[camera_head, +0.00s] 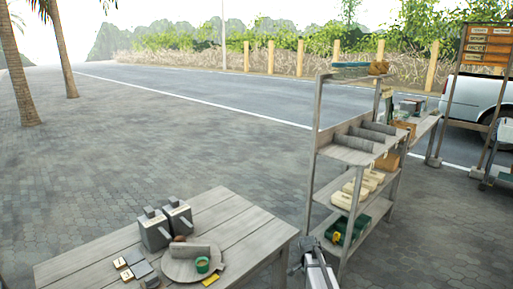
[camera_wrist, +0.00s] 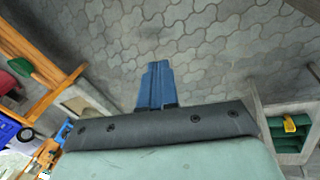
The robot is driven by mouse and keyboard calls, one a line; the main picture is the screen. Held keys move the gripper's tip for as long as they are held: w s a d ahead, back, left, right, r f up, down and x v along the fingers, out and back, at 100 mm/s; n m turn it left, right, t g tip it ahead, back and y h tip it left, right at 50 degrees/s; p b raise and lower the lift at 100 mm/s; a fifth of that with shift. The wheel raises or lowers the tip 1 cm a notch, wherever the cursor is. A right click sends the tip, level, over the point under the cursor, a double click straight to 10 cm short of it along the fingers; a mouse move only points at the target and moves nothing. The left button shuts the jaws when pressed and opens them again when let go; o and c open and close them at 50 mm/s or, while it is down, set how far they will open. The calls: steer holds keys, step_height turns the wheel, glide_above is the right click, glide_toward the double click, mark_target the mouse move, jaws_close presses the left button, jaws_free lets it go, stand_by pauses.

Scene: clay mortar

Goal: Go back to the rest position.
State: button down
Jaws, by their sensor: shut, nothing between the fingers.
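In the wrist view, my gripper (camera_wrist: 157,68) has its blue fingers together with nothing between them. Below the fingers there is only grey paving, some way off. In the head view, part of my grey arm shows at the bottom edge, right of the wooden table (camera_head: 245,232), and the fingers cannot be made out there. On the table, a small green cup (camera_head: 202,265) sits on a round grey board (camera_head: 178,268). My gripper touches none of these things.
A wooden shelf rack (camera_head: 312,150) with trays and a green case (camera_head: 338,232) stands close behind my arm. Open paving (camera_head: 150,130) lies beyond the table.

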steer(key=s+a+f+n+g, duration=0.1)
steer(key=s+f+n, duration=0.1)
steer(key=s+f, duration=0.45)
steer(key=s+a+f+n+y, duration=0.1)
steer(key=s+f+n, duration=0.25)
steer(key=s, duration=0.65)
steer(key=s+a+f+n+g, duration=0.1)
steer(key=s+a+f, duration=0.1)
steer(key=s+f, duration=0.5)
steer(key=s+a+f+n+g, duration=0.1)
steer(key=s+f+n, duration=0.1)
steer(key=s, duration=1.1)
steer(key=s+a+f+n+g+y, duration=0.1)
steer(key=s+n, duration=0.3)
steer(key=s, duration=0.8)
steer(key=shift+s+f, duration=0.4)
steer(key=shift+f, duration=0.1)
